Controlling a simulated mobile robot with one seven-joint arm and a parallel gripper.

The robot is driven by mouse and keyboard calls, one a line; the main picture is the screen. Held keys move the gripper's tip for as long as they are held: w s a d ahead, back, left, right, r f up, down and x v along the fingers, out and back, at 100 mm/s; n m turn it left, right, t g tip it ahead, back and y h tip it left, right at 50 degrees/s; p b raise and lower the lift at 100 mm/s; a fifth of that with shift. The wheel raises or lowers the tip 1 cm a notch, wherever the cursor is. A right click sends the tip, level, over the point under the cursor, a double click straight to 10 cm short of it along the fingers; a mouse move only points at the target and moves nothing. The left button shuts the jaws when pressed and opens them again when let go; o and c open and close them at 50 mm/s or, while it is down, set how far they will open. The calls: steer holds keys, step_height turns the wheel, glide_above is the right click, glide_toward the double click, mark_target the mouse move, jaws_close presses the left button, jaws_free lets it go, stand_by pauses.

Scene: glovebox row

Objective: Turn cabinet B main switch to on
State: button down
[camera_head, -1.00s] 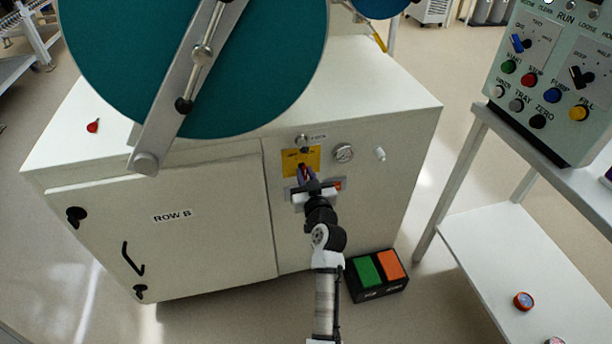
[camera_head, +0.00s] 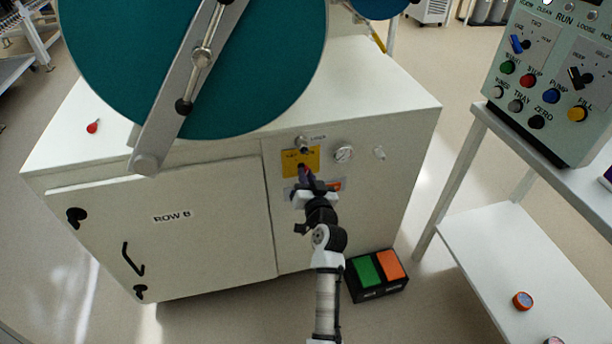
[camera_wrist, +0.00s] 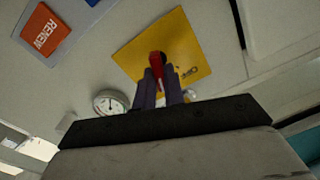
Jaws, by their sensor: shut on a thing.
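The main switch is a red handle (camera_wrist: 157,62) on a yellow plate (camera_head: 313,157) on the front of the white cabinet (camera_head: 215,165) labelled ROW B. In the wrist view the yellow plate (camera_wrist: 186,45) fills the upper middle, with the handle in front of it. My gripper (camera_head: 306,176) reaches up to the plate from below. In the wrist view its purple-grey fingers (camera_wrist: 160,87) are shut on the red handle. The fingers hide part of the handle, and the plate's lettering is too small to read fully.
A round gauge (camera_head: 344,154) and a small white fitting (camera_head: 380,153) sit right of the plate. A knob (camera_head: 302,142) is just above it. A pedal box (camera_head: 377,275) with green and orange pads is on the floor. A control panel (camera_head: 552,75) stands at right.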

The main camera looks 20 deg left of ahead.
steer(key=shift+m, duration=1)
steer(key=c, duration=1.5)
jaws_free()
steer(key=b+v, duration=0.3)
steer(key=v, duration=1.1)
